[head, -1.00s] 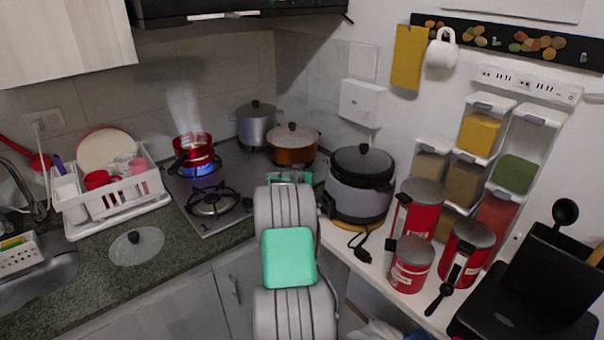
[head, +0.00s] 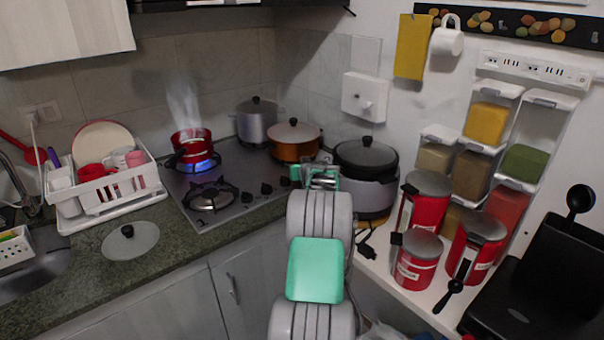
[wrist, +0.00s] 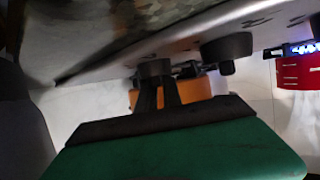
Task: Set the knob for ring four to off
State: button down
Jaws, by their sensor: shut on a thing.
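The cooktop (head: 236,211) has a row of black front knobs, including one at its near edge (head: 266,188). My gripper (head: 318,177) is at the right end of this row, beside the rice cooker. In the wrist view, its dark fingertips (wrist: 160,96) are shut on a black knob (wrist: 155,67). Another knob (wrist: 228,47) stands free beside it. The held knob is hidden in the head view, and its pointer angle cannot be read. A blue flame (head: 203,163) burns under the steaming red pot (head: 191,143).
An orange pot (head: 295,143) and a grey pot (head: 257,121) stand at the back of the cooktop. The rice cooker (head: 366,180) is close to the right of my gripper. Red canisters (head: 417,265) stand on the white counter. A glass lid (head: 131,242) lies left.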

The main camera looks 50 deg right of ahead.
jog(key=shift+s+a+f, duration=0.15)
jog(key=shift+f, duration=0.65)
jog(key=c, duration=1.5)
grip_release()
jog(key=shift+s+f, duration=0.1)
jog(key=shift+s, duration=0.05)
jog(key=shift+o, duration=1)
jog(key=shift+a, duration=0.1)
jog(key=shift+o, duration=0.7)
jog(key=shift+r, duration=0.25)
jog(key=shift+w+r, duration=0.2)
